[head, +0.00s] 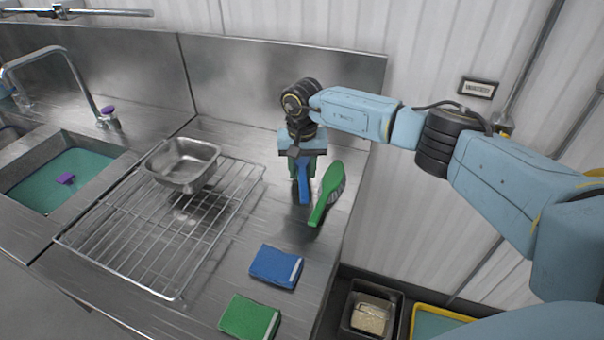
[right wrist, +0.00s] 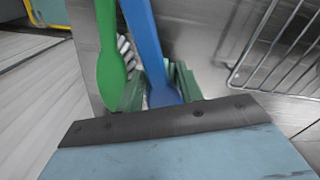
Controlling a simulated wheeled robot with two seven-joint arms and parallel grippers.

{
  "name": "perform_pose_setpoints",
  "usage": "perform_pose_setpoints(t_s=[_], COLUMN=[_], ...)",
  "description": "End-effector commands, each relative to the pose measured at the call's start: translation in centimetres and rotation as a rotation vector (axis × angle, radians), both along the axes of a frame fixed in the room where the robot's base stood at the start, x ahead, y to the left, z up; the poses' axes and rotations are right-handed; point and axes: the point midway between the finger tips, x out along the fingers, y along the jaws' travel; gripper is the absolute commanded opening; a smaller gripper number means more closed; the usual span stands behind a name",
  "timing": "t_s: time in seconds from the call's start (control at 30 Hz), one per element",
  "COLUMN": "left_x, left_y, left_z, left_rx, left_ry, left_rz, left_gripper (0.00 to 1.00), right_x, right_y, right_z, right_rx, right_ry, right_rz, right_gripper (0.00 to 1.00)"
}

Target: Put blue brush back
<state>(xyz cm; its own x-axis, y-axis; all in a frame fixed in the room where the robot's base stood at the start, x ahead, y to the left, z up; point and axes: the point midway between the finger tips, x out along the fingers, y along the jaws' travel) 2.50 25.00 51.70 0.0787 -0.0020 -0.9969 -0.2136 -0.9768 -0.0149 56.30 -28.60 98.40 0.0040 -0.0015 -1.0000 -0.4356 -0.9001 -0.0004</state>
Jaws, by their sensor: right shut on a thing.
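The blue brush (head: 304,183) hangs from my right gripper (head: 302,168) in the head view, its handle pointing towards the camera. In the right wrist view the blue handle (right wrist: 146,45) passes between the two green fingers of my right gripper (right wrist: 160,90), which is shut on it. The blue brush's bristles are mostly hidden by the gripper. My left gripper is out of view.
A wire rack (head: 150,240) with a steel pan (head: 183,165) is left of the gripper. A blue sponge (head: 276,266) and a green sponge (head: 249,318) lie nearer on the counter. A sink (head: 98,158) is at far left. The wall is close behind.

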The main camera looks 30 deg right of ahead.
Motion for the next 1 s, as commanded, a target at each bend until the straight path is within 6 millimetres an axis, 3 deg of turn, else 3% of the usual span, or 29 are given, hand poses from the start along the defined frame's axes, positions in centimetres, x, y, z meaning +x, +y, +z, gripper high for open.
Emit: perform_pose_setpoints(t_s=[0.17,0.9,0.93,1.0], left_x=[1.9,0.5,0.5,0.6], left_y=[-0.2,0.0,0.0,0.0], left_z=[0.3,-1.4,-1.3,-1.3], left_rx=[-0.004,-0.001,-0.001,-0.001], left_ry=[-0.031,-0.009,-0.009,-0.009], left_rz=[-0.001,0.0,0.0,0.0], left_gripper=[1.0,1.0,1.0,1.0], right_x=[0.0,0.0,0.0,0.0], right_y=[0.0,-0.1,-0.1,-0.1], right_z=[-2.4,-3.8,-3.7,-3.6], right_rx=[0.0,-0.001,-0.001,-0.001], right_ry=[0.001,0.0,0.0,0.0], right_rz=[-0.002,-0.001,-0.001,-0.001], right_gripper=[0.09,0.09,0.41,0.5])
